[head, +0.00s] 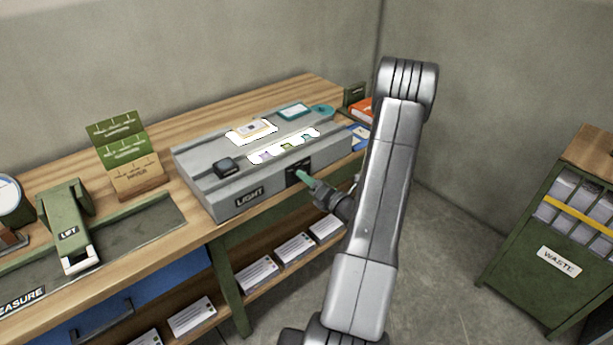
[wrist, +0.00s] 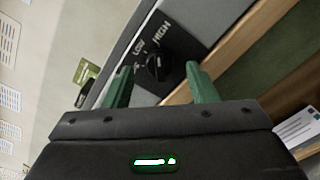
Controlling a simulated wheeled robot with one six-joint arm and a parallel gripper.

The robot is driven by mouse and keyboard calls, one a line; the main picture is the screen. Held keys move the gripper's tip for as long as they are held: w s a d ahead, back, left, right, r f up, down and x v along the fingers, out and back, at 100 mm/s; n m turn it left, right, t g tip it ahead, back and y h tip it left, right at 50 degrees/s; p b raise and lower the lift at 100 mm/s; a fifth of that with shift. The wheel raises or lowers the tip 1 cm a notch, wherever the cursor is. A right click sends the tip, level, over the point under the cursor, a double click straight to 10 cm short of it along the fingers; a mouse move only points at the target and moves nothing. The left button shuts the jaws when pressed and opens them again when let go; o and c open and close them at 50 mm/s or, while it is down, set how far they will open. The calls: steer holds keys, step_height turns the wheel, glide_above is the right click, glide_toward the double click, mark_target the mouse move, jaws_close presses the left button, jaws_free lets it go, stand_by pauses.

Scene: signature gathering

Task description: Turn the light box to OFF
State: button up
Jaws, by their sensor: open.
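The light box (head: 223,199) is a grey box on the wooden bench, labelled LIGHT on its front, with bright lit areas on top. Its black control panel (head: 291,175) is at the right part of its front. In the wrist view a round black knob (wrist: 157,67) sits on that panel, with LOW and HIGH readable beside it; an OFF mark is not readable. My gripper (wrist: 157,78) has green fingers, open, one on either side of the knob in the picture. I cannot tell whether they touch it. In the head view my gripper (head: 303,179) is right at the panel.
A green tool marked LOT (head: 68,220) and a stepped card stand (head: 124,155) are on the bench to the left. A shelf below holds stacks of cards (head: 256,273). A green WASTE cabinet (head: 553,262) stands at right, with open floor (head: 440,250) between.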

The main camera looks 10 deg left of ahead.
steer(key=shift+x, duration=0.95)
steer(key=shift+c, duration=0.4)
steer(key=c, duration=0.9)
steer(key=shift+o, duration=0.2)
steer(key=shift+f+n+b, duration=0.1)
steer(key=shift+n+b, duration=0.2)
steer(key=shift+b, duration=0.2)
steer(key=n+b, duration=1.9)
steer(key=b, duration=0.7)
steer(key=shift+s, duration=0.2)
steer(key=shift+a, duration=0.1)
